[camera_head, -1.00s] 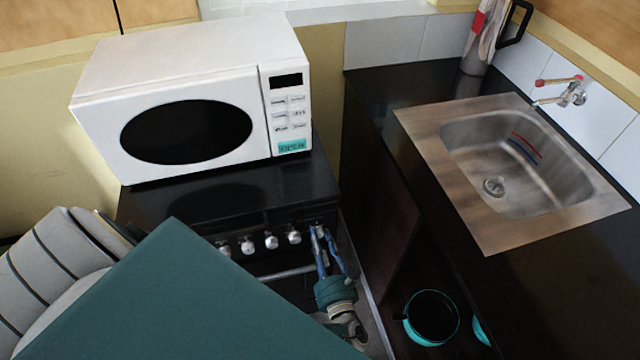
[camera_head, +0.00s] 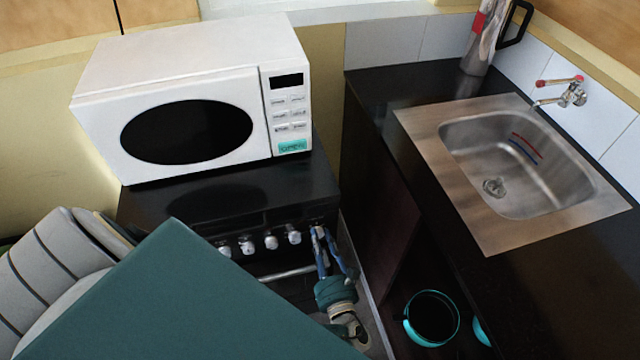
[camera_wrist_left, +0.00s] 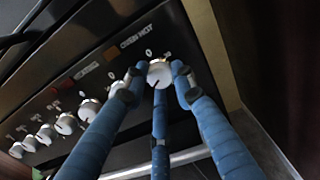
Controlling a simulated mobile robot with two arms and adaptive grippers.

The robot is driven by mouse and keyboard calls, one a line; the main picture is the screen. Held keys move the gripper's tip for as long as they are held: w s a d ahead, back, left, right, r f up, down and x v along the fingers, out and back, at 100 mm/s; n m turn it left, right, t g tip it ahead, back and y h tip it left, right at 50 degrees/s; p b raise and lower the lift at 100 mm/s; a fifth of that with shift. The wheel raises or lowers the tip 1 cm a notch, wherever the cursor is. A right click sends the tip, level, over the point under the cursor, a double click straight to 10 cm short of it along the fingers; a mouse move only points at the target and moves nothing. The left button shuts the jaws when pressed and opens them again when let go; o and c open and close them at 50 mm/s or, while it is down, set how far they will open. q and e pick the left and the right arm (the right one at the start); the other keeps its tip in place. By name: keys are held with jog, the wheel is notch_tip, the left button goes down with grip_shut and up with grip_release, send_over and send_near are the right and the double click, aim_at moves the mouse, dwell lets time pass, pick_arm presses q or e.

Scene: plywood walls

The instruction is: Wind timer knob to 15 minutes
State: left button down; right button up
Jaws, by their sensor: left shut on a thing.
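The timer knob (camera_wrist_left: 158,73) is a round white knob at the right end of the stove's black control panel. A "0" is printed above it, with another marking to its upper right. A dark mark shows on its lower face; its exact setting is too small to read. My left gripper (camera_wrist_left: 156,79) has blue fingers, shut on the knob, with fingertips on its left and right sides and one finger below. In the head view my left gripper (camera_head: 321,234) is at the panel's right end, hiding the knob there. My right gripper is not in view.
Several other white knobs (camera_head: 271,242) line the panel to the left, above an oven rail (camera_head: 287,273). A white microwave (camera_head: 190,100) stands on the stove. The counter with the sink (camera_head: 520,165) is to the right. A teal-rimmed pot (camera_head: 457,322) sits on the low shelf.

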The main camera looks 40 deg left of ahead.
pick_arm(q)
jog(key=shift+s+d+f, duration=0.1)
jog(key=shift+f, duration=0.05)
dwell(0.6)
jog(key=c, duration=1.4)
grip_release()
jog(key=shift+c, duration=0.2)
jog(key=v, duration=1.2)
